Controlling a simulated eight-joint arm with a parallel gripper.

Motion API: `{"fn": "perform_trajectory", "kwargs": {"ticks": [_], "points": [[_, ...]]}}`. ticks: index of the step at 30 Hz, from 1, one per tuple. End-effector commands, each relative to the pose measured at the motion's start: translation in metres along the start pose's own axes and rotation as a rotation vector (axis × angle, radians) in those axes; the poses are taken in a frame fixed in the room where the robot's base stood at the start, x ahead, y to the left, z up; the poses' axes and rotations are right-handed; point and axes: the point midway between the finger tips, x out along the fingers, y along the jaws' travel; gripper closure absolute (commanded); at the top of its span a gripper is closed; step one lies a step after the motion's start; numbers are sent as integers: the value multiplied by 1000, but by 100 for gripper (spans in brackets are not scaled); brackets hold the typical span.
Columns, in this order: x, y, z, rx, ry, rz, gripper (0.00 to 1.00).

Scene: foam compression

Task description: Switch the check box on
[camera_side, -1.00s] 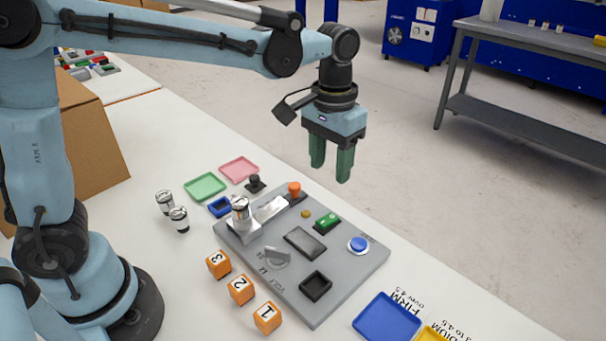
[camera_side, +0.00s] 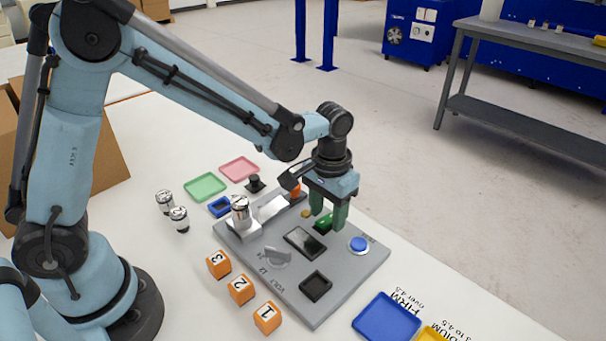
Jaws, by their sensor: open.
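The check box is a flat grey panel (camera_side: 345,283) on the white table. It carries a green switch (camera_side: 322,225) near its far edge, a blue round button (camera_side: 358,244), a dark screen (camera_side: 303,242), a grey knob (camera_side: 277,256) and an orange knob (camera_side: 295,190). My gripper (camera_side: 327,220) is open, with its green fingers pointing down at the green switch. The fingers partly hide the switch. I cannot tell whether they touch it or which way it is tipped. A metal can (camera_side: 240,208) stands on the panel's left part.
Orange numbered cubes (camera_side: 241,289) stand along the panel's near left side. Two small cans (camera_side: 179,219) stand further left. Green (camera_side: 205,187) and pink (camera_side: 239,169) trays lie behind, and a blue tray (camera_side: 386,321) lies at the front right. A cardboard box (camera_side: 100,160) stands at left.

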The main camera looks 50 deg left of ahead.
Motion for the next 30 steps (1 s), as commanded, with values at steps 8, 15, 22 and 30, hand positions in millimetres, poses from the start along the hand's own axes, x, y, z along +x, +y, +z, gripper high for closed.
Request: {"fn": "perform_trajectory", "kwargs": {"ticks": [8,15,22,30], "points": [[3,0,0,0,0,0,49],[3,0,0,0,0,0,76],[2,0,0,0,1,0,100],[3,0,6,1,157,-2,100]]}}
